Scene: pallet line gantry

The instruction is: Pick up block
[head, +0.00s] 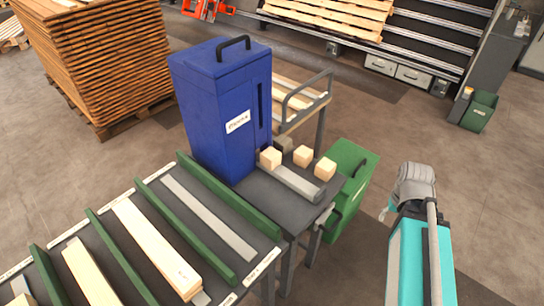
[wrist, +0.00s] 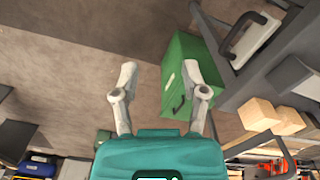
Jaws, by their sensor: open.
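Several small pale wooden blocks stand on a dark grey table (head: 257,194). One block (head: 270,159) is beside the blue box, another (head: 303,156) is behind a grey strip, and a third (head: 325,169) is near the right edge. Blocks also show in the wrist view, one (wrist: 258,114) at the lower right. My gripper (wrist: 160,76) is open and empty, its two fingers spread over bare floor and the green box's edge. In the head view my gripper (head: 413,184) is right of the table, apart from the blocks.
A tall blue box (head: 215,110) stands at the table's back left. A green box (head: 352,172) with a handle is right of the table, between it and my gripper. Green dividers (head: 180,232) separate long wooden boards at left.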

